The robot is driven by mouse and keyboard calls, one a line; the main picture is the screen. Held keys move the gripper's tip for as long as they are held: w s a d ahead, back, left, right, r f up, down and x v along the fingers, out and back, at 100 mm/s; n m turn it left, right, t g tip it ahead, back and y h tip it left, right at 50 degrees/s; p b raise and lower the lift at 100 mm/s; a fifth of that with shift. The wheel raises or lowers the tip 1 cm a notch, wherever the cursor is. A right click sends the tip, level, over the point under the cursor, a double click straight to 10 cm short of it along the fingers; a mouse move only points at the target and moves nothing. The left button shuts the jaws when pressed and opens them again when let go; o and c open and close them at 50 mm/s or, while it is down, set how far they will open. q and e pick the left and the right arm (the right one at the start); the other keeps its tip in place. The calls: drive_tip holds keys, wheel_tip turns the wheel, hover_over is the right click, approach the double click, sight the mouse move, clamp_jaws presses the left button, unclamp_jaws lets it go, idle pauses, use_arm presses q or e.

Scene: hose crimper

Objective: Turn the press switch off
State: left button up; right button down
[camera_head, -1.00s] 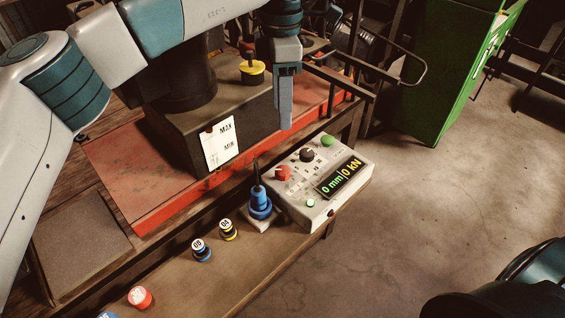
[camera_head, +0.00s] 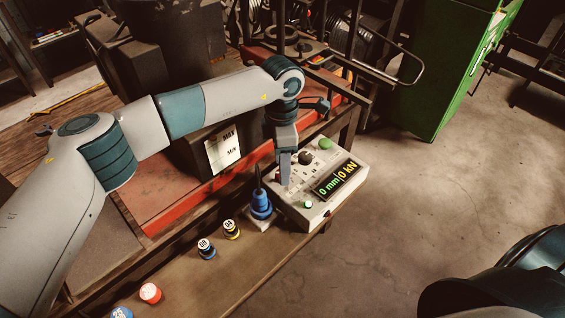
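The press's control box (camera_head: 335,205) is pale grey, at the right end of the bench. Its top carries a black knob (camera_head: 305,158), a green button (camera_head: 325,143), a small white button (camera_head: 308,204) and a display (camera_head: 338,180) reading 0 mm and 0 kN. The red button on its left side is mostly hidden behind my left gripper (camera_head: 285,182). That gripper points down with its fingers together, its tips over or at the red button. I cannot tell whether they touch it. My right gripper is out of view.
A blue stand (camera_head: 261,203) with an upright rod is close left of the box. Small numbered blue (camera_head: 206,249) and yellow-and-black (camera_head: 231,229) pieces and a red-and-white piece (camera_head: 150,293) sit on the bench. A green cabinet (camera_head: 435,75) stands beyond; open floor lies right.

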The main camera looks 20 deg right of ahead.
use_arm(q)
drive_tip(key=shift+f, duration=0.8)
